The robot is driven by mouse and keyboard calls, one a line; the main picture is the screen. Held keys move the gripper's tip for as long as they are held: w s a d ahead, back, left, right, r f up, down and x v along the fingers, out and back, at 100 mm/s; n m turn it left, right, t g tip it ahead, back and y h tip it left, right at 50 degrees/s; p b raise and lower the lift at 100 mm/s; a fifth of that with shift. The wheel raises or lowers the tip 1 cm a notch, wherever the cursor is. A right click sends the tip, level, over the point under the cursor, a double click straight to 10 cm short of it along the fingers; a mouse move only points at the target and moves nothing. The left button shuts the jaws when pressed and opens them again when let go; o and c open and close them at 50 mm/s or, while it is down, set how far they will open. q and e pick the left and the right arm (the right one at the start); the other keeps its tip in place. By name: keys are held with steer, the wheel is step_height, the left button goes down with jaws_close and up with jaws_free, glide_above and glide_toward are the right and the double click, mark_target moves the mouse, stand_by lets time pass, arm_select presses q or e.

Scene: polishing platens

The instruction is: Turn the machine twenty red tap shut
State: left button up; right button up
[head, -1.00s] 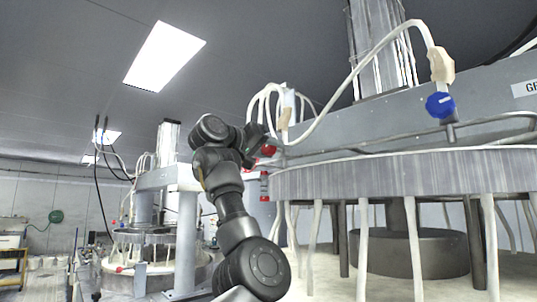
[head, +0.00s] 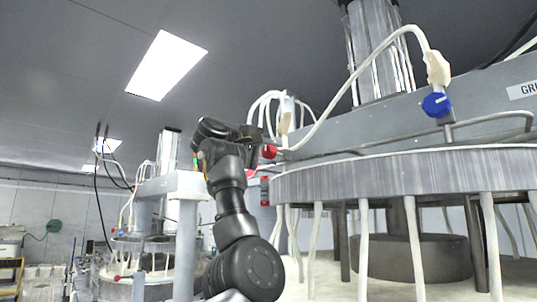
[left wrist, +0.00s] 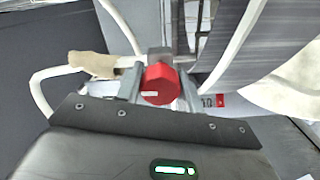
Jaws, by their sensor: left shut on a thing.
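The red tap (head: 269,152) sits on the machine's pipework, left of the large round platen (head: 400,170). In the left wrist view the red tap handle (left wrist: 160,84) lies between the two fingers of my left gripper (left wrist: 158,90), with a pale mark on its face. My left gripper (head: 258,146) is shut on the tap handle. Its fingers are mostly hidden behind my own wrist in the head view. The tap's body and fitting show behind the handle in the wrist view. My right gripper is not in view.
A blue tap (head: 437,105) hangs on a white hose at the right. White hoses (head: 330,112) loop above the red tap. Another polishing machine (head: 160,215) stands at the left. A red number label (left wrist: 213,100) shows beside the tap.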

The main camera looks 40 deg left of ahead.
arm_select(q)
steer(key=shift+n, duration=0.3)
stand_by(0.4)
steer(key=o, duration=0.8)
steer(key=shift+o, duration=1)
steer(key=shift+w+d, duration=0.1)
steer(key=shift+w, duration=0.1)
steer(key=s+b, duration=0.5)
steer(key=s, duration=0.5)
steer(key=shift+s+a, duration=0.4)
steer(key=shift+a, duration=0.05)
steer(key=shift+a, duration=0.1)
